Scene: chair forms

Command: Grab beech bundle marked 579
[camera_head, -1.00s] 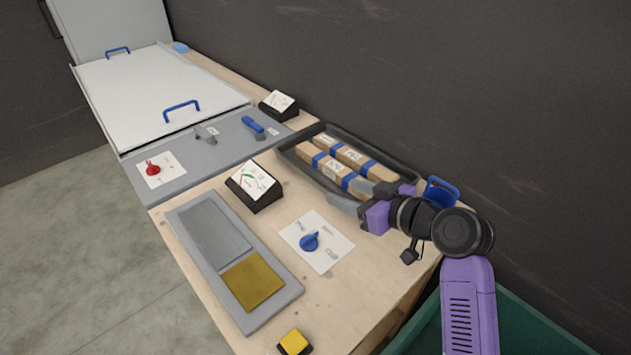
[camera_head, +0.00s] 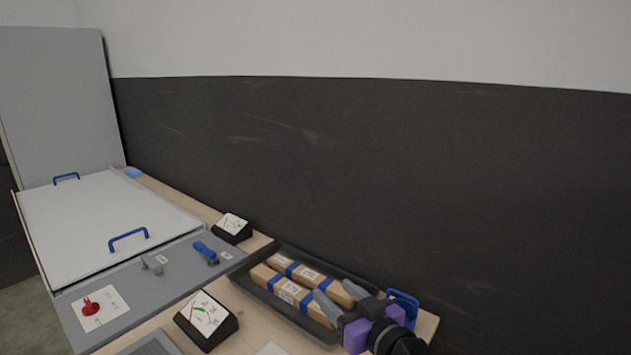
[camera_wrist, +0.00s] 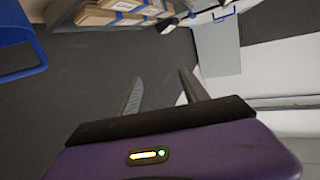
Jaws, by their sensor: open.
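Two beech bundles with blue bands lie side by side in a dark tray (camera_head: 258,254). The near bundle (camera_head: 290,293) carries a white label whose number is too small to read surely. The far bundle (camera_head: 308,274) also has a label. In the wrist view the bundles (camera_wrist: 122,8) show at the top, upside down. My gripper (camera_head: 333,297) is open and empty, over the right end of the tray, and partly covers the bundles' right ends. In the wrist view its two fingers (camera_wrist: 160,92) are spread with nothing between them.
A blue handle (camera_head: 403,303) stands at the tray's right side, close to my gripper. A dark wall (camera_head: 400,180) runs behind the bench. A grey panel with a red knob (camera_head: 90,306) lies farther left.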

